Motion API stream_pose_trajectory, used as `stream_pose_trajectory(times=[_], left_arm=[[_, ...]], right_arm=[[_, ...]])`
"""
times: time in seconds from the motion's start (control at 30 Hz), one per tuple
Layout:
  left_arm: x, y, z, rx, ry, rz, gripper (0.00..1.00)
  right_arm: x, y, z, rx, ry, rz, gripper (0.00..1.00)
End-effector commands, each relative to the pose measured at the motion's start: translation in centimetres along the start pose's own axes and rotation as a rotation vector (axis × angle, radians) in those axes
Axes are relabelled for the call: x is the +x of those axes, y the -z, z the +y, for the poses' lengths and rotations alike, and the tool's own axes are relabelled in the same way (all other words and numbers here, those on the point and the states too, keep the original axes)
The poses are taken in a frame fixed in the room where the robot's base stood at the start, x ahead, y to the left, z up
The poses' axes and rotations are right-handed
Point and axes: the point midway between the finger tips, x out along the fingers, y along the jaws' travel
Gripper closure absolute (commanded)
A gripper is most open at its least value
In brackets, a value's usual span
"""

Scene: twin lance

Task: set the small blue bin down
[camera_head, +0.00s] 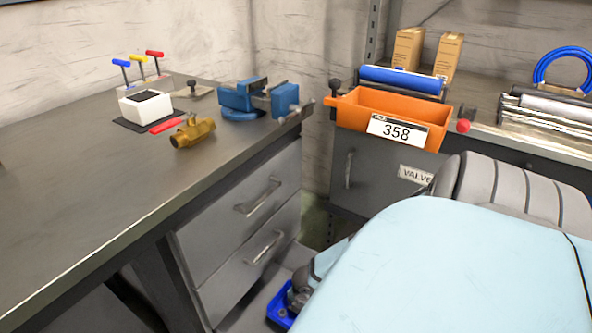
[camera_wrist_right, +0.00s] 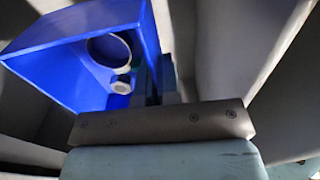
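The small blue bin (camera_wrist_right: 62,58) fills the upper left of the right wrist view, tilted in the picture. A round grey part and a smaller pale part (camera_wrist_right: 121,86) lie inside it. My right gripper (camera_wrist_right: 158,78) is shut on the bin's wall. In the head view only a corner of the blue bin (camera_head: 279,311) shows, low at the bottom centre beside the drawer cabinet. My right gripper (camera_head: 300,290) is partly seen there, and my pale blue arm hides the rest. My left gripper is in neither view.
The left workbench (camera_head: 90,205) carries a brass valve (camera_head: 193,131), a blue vise (camera_head: 258,98) and a white box with T-handles (camera_head: 146,106). Its front half is clear.

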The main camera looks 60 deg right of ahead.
Motion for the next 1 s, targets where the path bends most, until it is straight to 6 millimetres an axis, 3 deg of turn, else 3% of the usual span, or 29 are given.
stream_pose_trajectory(times=[0.03, 0.07, 0.3, 0.53, 0.77, 1.0], left_arm=[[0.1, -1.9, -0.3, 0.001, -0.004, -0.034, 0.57], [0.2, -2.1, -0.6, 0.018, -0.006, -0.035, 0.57], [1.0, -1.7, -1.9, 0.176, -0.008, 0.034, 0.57], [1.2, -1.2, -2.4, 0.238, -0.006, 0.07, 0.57], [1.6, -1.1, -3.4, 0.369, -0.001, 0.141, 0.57], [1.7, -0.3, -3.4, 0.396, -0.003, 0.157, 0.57]], right_arm=[[2.2, 0.0, 0.2, 0.001, -0.002, 0.0, 1.0], [3.1, 0.0, 0.2, 0.001, -0.002, 0.0, 1.0], [7.7, 0.0, 0.1, -0.001, -0.002, 0.0, 1.0], [9.2, 0.0, 0.1, -0.001, -0.001, 0.0, 1.0], [12.7, 0.1, 0.1, -0.002, -0.002, 0.001, 1.0], [12.6, 0.0, 0.1, -0.002, -0.002, 0.001, 1.0]])
